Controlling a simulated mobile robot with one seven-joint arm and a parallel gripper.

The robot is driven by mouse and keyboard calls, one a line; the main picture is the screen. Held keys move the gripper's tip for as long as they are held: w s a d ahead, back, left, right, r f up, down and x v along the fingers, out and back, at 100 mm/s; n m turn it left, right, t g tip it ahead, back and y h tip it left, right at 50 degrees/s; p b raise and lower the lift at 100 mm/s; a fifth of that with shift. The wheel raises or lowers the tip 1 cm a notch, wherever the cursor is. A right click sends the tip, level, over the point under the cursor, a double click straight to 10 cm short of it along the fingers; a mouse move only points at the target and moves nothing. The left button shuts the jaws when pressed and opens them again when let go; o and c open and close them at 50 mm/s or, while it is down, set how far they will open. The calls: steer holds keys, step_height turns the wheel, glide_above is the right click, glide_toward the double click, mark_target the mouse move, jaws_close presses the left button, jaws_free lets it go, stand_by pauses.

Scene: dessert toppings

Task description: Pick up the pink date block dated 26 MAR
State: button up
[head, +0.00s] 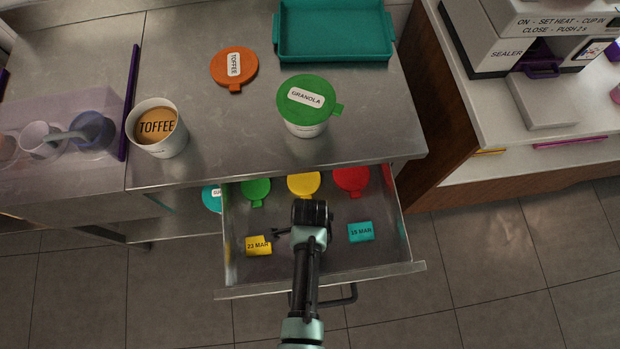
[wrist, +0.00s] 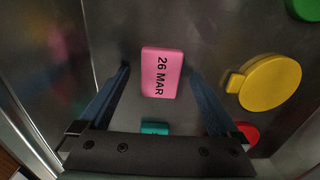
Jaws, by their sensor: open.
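The pink date block (wrist: 162,73) marked 26 MAR lies on the drawer floor in the wrist view. It sits between and just beyond the two fingers of my gripper (wrist: 160,75), which is open and empty. In the head view my gripper (head: 311,212) is over the open drawer (head: 330,263), and the arm hides the pink block there. A yellow block (head: 258,246) marked 23 MAR lies left of my gripper. A teal block (head: 361,232), seemingly marked 25 MAR, lies to its right; a teal edge (wrist: 155,128) shows in the wrist view.
Green (head: 256,190), yellow (head: 304,183) and red (head: 351,180) lids lie at the drawer's back. The counter edge overhangs them. On the counter stand a TOFFEE cup (head: 170,143), a green-lidded GRANOLA cup (head: 306,127), an orange lid (head: 234,68) and a teal tray (head: 334,57).

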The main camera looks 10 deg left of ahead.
steer(key=shift+f, duration=0.15)
steer(key=c, duration=1.4)
steer(key=shift+c, duration=0.2)
